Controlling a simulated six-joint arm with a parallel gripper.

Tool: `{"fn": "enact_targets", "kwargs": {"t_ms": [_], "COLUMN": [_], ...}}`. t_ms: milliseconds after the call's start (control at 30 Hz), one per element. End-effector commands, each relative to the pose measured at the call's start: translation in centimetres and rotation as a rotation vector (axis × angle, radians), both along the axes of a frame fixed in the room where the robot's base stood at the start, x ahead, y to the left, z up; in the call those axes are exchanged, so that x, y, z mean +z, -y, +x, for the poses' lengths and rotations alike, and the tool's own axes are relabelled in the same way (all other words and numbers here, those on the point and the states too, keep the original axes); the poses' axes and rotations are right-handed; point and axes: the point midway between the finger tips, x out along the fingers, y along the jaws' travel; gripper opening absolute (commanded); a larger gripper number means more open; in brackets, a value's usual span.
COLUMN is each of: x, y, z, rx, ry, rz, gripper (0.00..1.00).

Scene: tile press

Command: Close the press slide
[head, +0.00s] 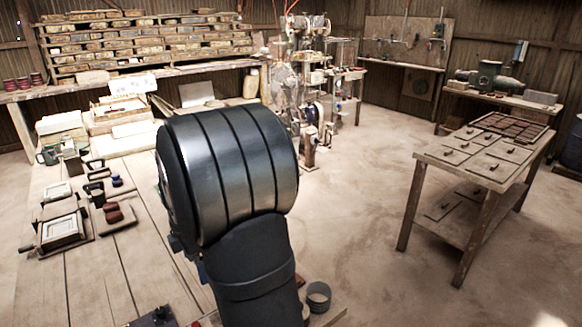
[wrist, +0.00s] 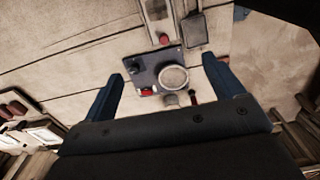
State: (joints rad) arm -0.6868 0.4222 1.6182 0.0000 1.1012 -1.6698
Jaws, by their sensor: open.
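My gripper (wrist: 162,68) shows in the wrist view as two blue fingers, spread apart with nothing held between them. Beyond the fingertips is a dark panel (wrist: 145,72) with a red part and a pale round disc (wrist: 173,77). I cannot tell whether the fingers touch anything. In the head view my arm fills the middle and hides my gripper. A tall machine with metal parts (head: 312,80) stands behind my arm. I cannot make out for sure which part is the press slide, or how far it stands open.
The plank workbench (head: 100,270) holds a framed mould (head: 62,230), hand tools and white blocks at left. A grey cup (head: 318,296) stands by my arm. A side table (head: 470,152) with flat plates and brown tiles stands at right. The floor between is clear.

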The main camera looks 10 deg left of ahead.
Motion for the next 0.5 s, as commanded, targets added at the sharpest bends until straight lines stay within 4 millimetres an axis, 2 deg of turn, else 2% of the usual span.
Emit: {"fn": "enact_targets", "kwargs": {"t_ms": [33,267,400,433,500], "x": [0.0,-0.4,-2.8,-3.5,-5.4], "y": [0.0,-0.5,-3.1,-3.9,-5.9], "z": [0.0,-0.2,-1.5,-2.0,-3.2], "rx": [0.0,-0.005,-0.045,-0.061,-0.098], "ry": [0.0,-0.001,0.007,0.013,0.04], "rz": [0.0,-0.011,-0.082,-0.104,-0.158], "gripper": [0.76,0.31,0.04,0.0,0.0]}}
